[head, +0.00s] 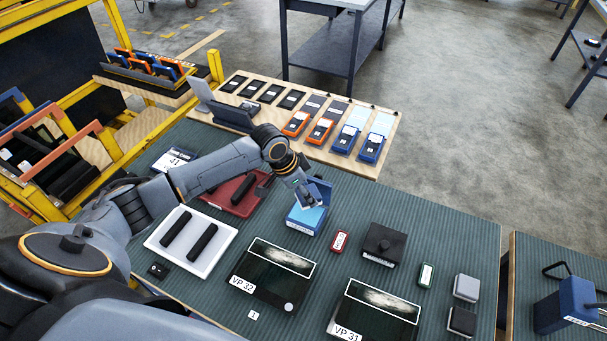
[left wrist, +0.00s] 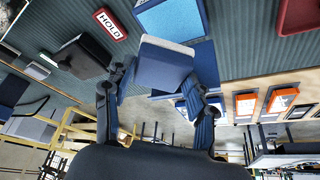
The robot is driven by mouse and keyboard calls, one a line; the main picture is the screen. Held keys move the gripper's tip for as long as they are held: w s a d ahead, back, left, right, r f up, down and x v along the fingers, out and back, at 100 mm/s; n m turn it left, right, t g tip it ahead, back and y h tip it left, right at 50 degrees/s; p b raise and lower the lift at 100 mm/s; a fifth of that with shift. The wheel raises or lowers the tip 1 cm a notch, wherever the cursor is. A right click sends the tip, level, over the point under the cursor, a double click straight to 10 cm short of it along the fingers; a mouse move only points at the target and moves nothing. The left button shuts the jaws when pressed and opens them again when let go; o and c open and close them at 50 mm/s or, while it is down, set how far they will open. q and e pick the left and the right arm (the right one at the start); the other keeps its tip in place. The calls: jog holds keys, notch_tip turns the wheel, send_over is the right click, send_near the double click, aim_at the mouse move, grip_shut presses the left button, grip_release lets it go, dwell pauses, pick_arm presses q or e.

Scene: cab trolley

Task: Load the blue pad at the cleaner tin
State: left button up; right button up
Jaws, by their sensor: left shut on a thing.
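My left gripper (head: 310,194) comes in from the left, over the middle of the bench. It is shut on the blue pad (left wrist: 160,68), a block with a blue body and a pale grey face, seen between the fingers in the left wrist view. A blue tin (head: 303,221) with a light blue top and a white label stands right below the gripper; it also shows in the left wrist view (left wrist: 172,20). The label is too small to read, and I cannot tell whether pad and tin touch. My right gripper is not in view.
A red HOLD tag (head: 340,241) and a dark box (head: 384,243) lie right of the tin. Two dark panels, VP 32 (head: 270,275) and VP 31 (head: 374,315), lie in front. A white tray (head: 192,241) is at left. A board (head: 392,140) with several devices lies behind.

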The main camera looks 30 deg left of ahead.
pick_arm(q)
jog(key=shift+w+a+f, duration=0.15)
jog(key=shift+a, duration=0.1)
jog(key=shift+w+f+b, duration=0.1)
jog(key=shift+f+b, duration=0.2)
jog(key=shift+f, duration=0.3)
jog(key=shift+a+f+b, duration=0.1)
jog(key=shift+f+b, duration=0.15)
jog(key=shift+b, duration=0.1)
notch_tip(320, 180, down, 4)
jog(key=b, duration=0.4)
jog(key=shift+f+b, duration=0.35)
jog(key=shift+b, duration=0.25)
pick_arm(e)
notch_tip(320, 180, down, 6)
jog(key=w+d, duration=0.1)
jog(key=w, duration=0.1)
jog(key=shift+w+a, duration=0.1)
jog(key=shift+a, duration=0.05)
pick_arm(q)
jog(key=shift+f, duration=0.4)
pick_arm(e)
jog(key=shift+f, duration=0.1)
jog(key=shift+d+r, duration=0.2)
jog(key=shift+r, duration=0.05)
